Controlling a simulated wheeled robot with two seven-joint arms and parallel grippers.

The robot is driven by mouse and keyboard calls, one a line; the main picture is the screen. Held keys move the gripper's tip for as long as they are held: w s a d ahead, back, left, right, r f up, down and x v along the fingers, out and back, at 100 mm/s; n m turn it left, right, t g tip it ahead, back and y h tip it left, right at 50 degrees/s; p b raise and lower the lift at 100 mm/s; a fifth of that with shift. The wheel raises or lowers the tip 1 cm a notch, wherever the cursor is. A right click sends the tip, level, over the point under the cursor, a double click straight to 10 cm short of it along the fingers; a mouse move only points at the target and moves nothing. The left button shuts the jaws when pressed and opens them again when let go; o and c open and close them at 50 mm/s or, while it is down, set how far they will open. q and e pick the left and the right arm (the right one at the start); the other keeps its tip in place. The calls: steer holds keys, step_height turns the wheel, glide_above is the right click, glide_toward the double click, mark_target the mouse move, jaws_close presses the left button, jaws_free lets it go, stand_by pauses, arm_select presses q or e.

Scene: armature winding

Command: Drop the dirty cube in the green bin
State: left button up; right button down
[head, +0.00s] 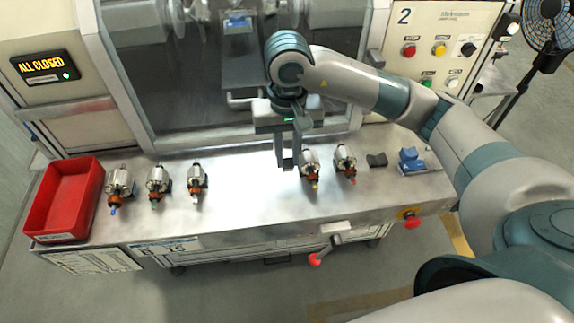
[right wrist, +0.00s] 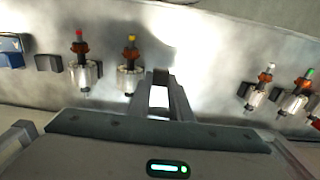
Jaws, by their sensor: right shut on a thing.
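My right gripper (head: 288,168) hangs above the middle of the metal bench, in the gap between two groups of armatures. In the right wrist view its fingers (right wrist: 160,92) are close together with a small pale patch (right wrist: 159,97) between them. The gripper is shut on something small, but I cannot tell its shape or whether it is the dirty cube. No green bin is in view. A red bin (head: 40,235) stands at the bench's left end and looks empty. My left gripper is not in view.
A dark block (head: 377,160) and a blue fixture (head: 411,161) sit at the right. Behind is the machine's glass door (head: 180,90). Red knobs stick out at the bench's front (head: 314,260).

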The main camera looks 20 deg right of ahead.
mark_target(288, 169)
steer(key=shift+f, duration=0.7)
steer(key=shift+f+p, duration=0.65)
steer(key=shift+f, duration=1.2)
steer(key=shift+f, duration=0.2)
steer(key=c, duration=1.9)
jaws_free()
steer(key=shift+r, duration=0.15)
